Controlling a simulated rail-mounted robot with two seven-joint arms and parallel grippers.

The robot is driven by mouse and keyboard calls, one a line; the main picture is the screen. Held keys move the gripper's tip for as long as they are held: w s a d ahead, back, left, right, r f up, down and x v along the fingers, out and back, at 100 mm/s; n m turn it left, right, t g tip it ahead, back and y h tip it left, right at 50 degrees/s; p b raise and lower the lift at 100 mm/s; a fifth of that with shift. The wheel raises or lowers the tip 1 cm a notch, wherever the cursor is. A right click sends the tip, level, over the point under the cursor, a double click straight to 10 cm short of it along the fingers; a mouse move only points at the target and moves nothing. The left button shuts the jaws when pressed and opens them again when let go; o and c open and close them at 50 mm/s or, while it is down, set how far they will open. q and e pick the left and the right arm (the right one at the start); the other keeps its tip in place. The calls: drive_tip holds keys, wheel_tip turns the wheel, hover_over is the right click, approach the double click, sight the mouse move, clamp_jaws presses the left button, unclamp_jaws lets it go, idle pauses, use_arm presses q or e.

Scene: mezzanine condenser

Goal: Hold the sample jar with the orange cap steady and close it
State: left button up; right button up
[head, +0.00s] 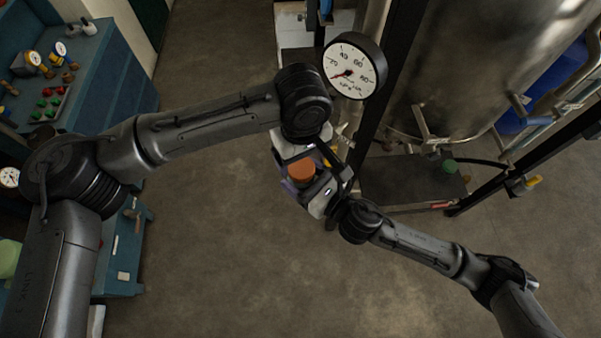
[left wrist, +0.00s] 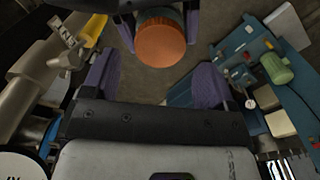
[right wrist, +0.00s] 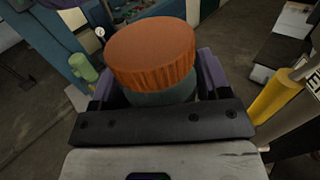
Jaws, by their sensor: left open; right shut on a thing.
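The sample jar's orange cap (head: 301,170) shows in the head view between my two grippers. In the right wrist view the orange cap (right wrist: 151,52) sits on top of the grey-green jar (right wrist: 162,97); whether it is tight I cannot tell. My right gripper (right wrist: 155,92) is shut on the jar body below the cap, a purple finger on each side. My left gripper (left wrist: 156,75) is open, its purple fingers spread wide. The orange cap (left wrist: 160,42) lies beyond the gap between them, apart from both. The left fingertips are mostly hidden in the head view.
A pressure gauge (head: 354,66) stands close beside my left wrist, by a dark post. A large metal tank (head: 460,60) is at the right. A blue workbench (head: 100,70) with gauges and small parts is at the left. Open floor (head: 220,240) lies below the arms.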

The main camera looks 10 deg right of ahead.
sight(302, 167)
use_arm(q)
drive_tip(key=shift+f, duration=1.95)
drive_tip(key=c, duration=0.9)
drive_tip(key=o, duration=1)
drive_tip(key=shift+r, duration=2.25)
